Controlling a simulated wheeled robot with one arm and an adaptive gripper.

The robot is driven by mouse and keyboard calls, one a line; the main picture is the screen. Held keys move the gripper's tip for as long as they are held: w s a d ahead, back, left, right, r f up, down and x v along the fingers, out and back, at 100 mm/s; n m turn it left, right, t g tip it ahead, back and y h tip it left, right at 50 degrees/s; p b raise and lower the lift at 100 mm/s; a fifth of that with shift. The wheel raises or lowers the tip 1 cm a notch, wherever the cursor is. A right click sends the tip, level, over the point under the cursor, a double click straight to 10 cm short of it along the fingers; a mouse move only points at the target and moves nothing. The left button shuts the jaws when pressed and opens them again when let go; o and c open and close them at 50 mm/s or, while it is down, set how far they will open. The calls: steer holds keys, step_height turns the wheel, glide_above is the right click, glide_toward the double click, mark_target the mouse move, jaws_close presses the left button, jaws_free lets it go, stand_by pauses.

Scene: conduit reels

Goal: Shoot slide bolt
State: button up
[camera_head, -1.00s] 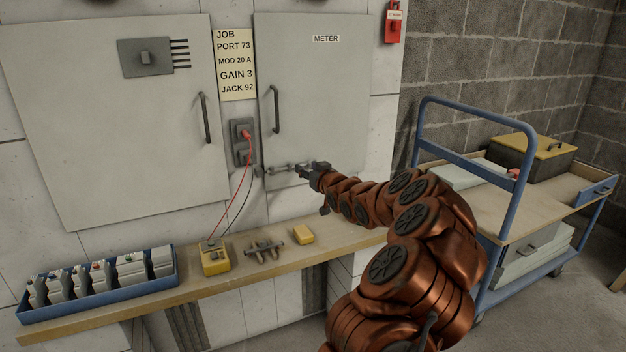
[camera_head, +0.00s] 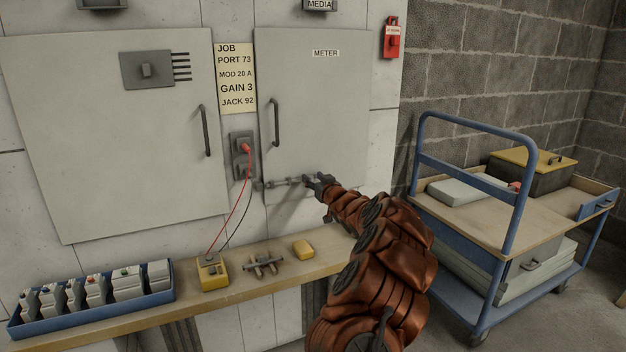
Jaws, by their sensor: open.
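The slide bolt (camera_head: 283,183) is a thin grey metal bar with fittings, low on the left edge of the grey door labelled METER (camera_head: 325,105). It lies horizontally and reaches toward the wall beside the door. My gripper (camera_head: 314,182) is open at the right end of the bolt, close to it. My gripper hides that end, so I cannot tell whether the fingers touch the bolt or its knob. The METER door looks closed, with a dark vertical handle (camera_head: 275,122) above the bolt.
A wooden shelf (camera_head: 330,256) runs below, holding a blue tray (camera_head: 90,317) of devices, a yellow meter (camera_head: 212,272), a metal clamp-like part (camera_head: 262,265) and a yellow block (camera_head: 303,249). Red and black leads run from the meter to a wall socket (camera_head: 241,157). A blue cart (camera_head: 470,231) stands right.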

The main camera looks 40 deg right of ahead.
steer(key=shift+w+d, duration=0.15)
steer(key=shift+w, duration=0.35)
jaws_close()
stand_by(0.5)
